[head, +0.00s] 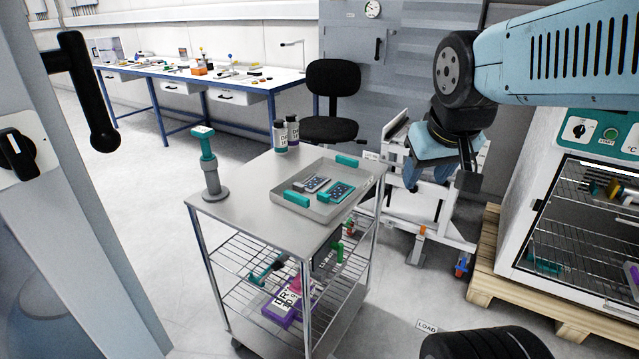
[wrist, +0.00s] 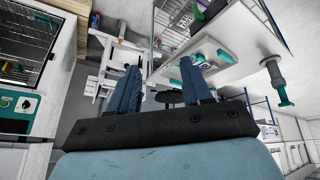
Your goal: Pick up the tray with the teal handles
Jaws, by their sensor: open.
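The grey metal tray (head: 300,207) sits on the top of a steel cart (head: 238,213), with one teal handle (head: 347,160) at its far end and another teal handle (head: 296,201) at its near end. Two dark, patterned pieces with teal parts lie inside it. My gripper (head: 440,184) is open and empty, hanging right of the cart and apart from the tray. In the wrist view my two blue fingers (wrist: 160,68) are spread, and the right finger partly hides the tray area.
A teal-topped grey stand (head: 210,170) and dark bottles (head: 286,134) share the cart top. Tools and a purple bin (head: 284,306) are on its lower shelves. A white frame (head: 430,205) stands behind my gripper; an oven (head: 580,220) on a pallet is at right. Floor left of the cart is clear.

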